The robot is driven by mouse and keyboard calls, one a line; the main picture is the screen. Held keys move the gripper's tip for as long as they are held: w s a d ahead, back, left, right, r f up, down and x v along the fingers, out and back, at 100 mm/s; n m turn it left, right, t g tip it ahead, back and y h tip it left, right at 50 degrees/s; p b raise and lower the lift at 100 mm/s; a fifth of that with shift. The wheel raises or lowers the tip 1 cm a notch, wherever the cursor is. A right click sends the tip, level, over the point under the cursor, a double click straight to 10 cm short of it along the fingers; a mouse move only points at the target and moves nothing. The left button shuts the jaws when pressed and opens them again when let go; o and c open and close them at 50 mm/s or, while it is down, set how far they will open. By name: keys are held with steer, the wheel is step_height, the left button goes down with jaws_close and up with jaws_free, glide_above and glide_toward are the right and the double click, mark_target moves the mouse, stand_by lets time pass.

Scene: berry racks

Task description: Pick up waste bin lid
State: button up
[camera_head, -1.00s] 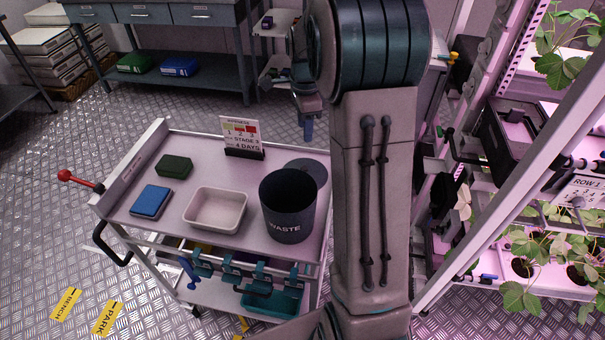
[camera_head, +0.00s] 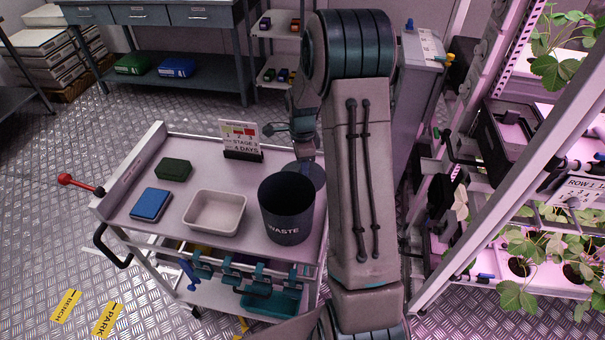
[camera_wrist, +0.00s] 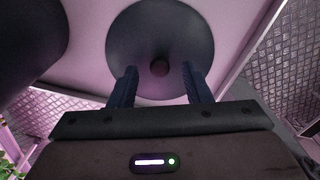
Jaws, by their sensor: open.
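The waste bin lid (camera_head: 318,174) is a dark round disc lying on the cart top, behind and right of the dark waste bin (camera_head: 287,212). In the wrist view the lid (camera_wrist: 180,25) fills the top middle, with a small round knob (camera_wrist: 160,68) at its centre. My gripper (camera_wrist: 160,75) is open, its two dark fingers apart with the knob showing between their tips. I cannot tell the height of the fingertips above the lid. In the head view my gripper is mostly hidden by my arm. The bin is marked WASTE and stands open.
The cart (camera_head: 125,207) also holds a white tray (camera_head: 240,226), a blue box (camera_head: 151,204), a green box (camera_head: 173,169) and a sign (camera_head: 240,136). The bin's wall stands close to the lid. A plant rack (camera_head: 470,240) stands to the right.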

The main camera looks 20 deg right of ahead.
steer(key=shift+f, duration=0.7)
jaws_close()
steer(key=shift+r, duration=0.2)
